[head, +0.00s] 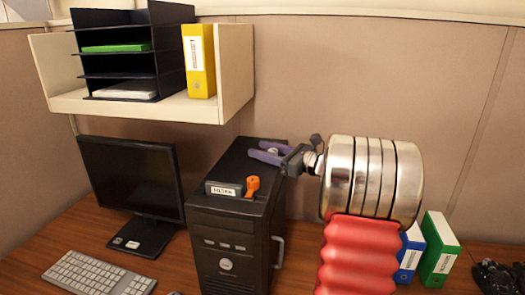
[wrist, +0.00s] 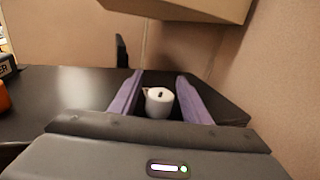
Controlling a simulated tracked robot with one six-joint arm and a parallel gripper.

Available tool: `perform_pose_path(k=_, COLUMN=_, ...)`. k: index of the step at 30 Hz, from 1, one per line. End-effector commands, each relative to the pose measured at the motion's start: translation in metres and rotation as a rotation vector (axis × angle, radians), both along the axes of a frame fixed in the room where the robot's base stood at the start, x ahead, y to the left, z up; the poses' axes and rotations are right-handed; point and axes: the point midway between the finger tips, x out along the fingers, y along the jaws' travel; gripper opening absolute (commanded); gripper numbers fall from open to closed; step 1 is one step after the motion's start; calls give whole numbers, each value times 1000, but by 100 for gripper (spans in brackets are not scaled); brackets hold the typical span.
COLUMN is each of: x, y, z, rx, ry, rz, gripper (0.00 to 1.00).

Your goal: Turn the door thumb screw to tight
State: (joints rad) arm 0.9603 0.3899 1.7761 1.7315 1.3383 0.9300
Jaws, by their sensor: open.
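A small pale grey knob (wrist: 158,103), which looks like the thumb screw, stands on the top of the black computer tower (head: 228,222) near its back. It has a dark mark on top and a small point towards the left in the wrist view. My gripper (head: 260,151) is over the tower's top, its purple fingers open. In the wrist view my gripper (wrist: 160,80) has one finger on each side of the knob, with gaps visible. In the head view the knob is mostly hidden by the fingers. I cannot tell whether the screw is tight.
A labelled black box (head: 224,189) and an orange lever (head: 252,186) are on the tower's front top. A shelf (head: 150,105) hangs above left, holding a black tray rack and yellow binder. A monitor (head: 132,180) stands left; blue and green binders (head: 438,248) stand right.

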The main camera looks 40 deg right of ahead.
Motion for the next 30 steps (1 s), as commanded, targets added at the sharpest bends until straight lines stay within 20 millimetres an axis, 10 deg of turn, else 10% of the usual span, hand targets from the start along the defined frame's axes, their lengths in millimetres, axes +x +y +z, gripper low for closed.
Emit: perform_pose_path(k=30, x=-126, y=-43, z=-1, rx=-1, ry=-1, rz=-1, gripper=43)
